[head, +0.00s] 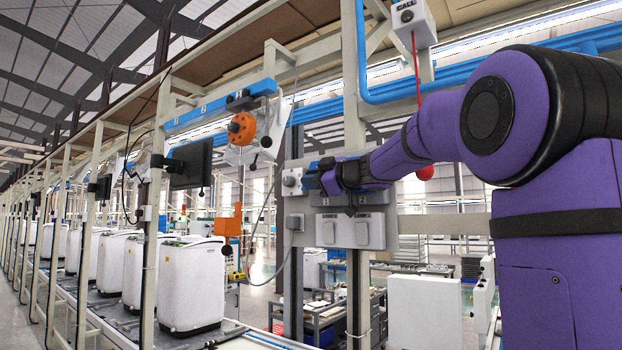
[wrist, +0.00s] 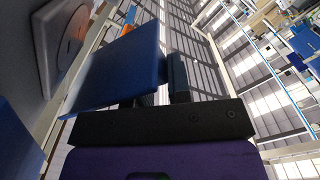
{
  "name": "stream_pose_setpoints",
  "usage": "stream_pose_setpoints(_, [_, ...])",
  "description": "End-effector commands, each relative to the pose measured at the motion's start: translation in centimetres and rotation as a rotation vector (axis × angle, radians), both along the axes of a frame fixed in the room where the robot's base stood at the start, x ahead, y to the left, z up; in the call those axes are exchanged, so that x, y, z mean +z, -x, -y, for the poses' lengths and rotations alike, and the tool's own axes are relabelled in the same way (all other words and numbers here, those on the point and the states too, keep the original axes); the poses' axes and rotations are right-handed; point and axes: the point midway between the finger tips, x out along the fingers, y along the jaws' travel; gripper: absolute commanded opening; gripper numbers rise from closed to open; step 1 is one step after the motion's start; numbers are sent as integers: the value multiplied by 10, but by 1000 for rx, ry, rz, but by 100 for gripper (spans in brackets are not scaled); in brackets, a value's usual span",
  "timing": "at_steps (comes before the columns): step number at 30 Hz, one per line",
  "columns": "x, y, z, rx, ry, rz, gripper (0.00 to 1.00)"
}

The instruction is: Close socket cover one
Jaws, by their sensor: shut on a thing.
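A grey socket panel (head: 296,222) is mounted on the posts in the middle of the head view, with labels 1 and 2 on its dark strip. My gripper (head: 326,176) is at its upper part, in front of the sockets. In the wrist view my gripper (wrist: 166,82) is shut on a flat blue cover (wrist: 118,65), which stands swung out at an angle, apart from the wall. In the head view the cover and fingers blend together, and my wrist hides the sockets behind. I cannot read which number the held cover belongs to.
A red ball (head: 425,173) hangs on a cord to the right, near my arm.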

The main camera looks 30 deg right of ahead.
Motion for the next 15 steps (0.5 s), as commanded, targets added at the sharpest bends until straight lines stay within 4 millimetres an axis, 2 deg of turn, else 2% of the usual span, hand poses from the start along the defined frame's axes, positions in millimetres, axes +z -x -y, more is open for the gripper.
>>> stream_pose_setpoints(1, [-7, -1, -1, 6, -3, -13, 0])
stream_pose_setpoints(9, [-7, -1, -2, 7, -3, -14, 0])
stream_pose_setpoints(10, [-7, -1, -2, 7, -3, -13, 25])
stream_pose_setpoints(11, [-6, -1, -2, 7, -3, -13, 32])
stream_pose_setpoints(12, [-6, -1, -2, 7, -2, -12, 38])
stream_pose_setpoints(15, [-5, -1, -1, 6, -2, -10, 38])
